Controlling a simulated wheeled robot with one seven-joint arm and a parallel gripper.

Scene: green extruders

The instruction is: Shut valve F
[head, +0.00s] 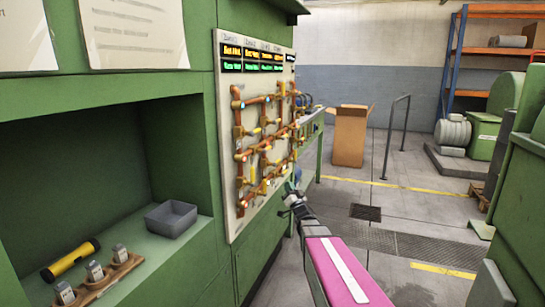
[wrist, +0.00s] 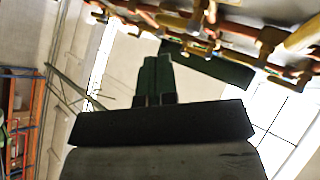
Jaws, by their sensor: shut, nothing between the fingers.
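A pale panel (head: 226,150) on the green machine front carries copper-orange pipes (head: 238,180) with several small valves, some with yellow handles. The valve letters are too small to read, so I cannot tell which is valve F. My gripper (head: 289,187) is just right of the panel's lower right edge in the head view, below most of the pipes. In the wrist view my gripper (wrist: 157,62) has its dark fingers together with nothing between them. Pipes with valves (wrist: 205,22) cross the top of that view, beyond the fingertips. I cannot tell whether the fingers touch anything.
A lit display (head: 252,55) tops the panel. A recess at left holds a grey bin (head: 171,219), a yellow-black flashlight (head: 70,258) and a wooden rack (head: 98,278). A cardboard box (head: 350,135) and a railing (head: 396,135) stand behind. Green machinery is at right; open floor lies between.

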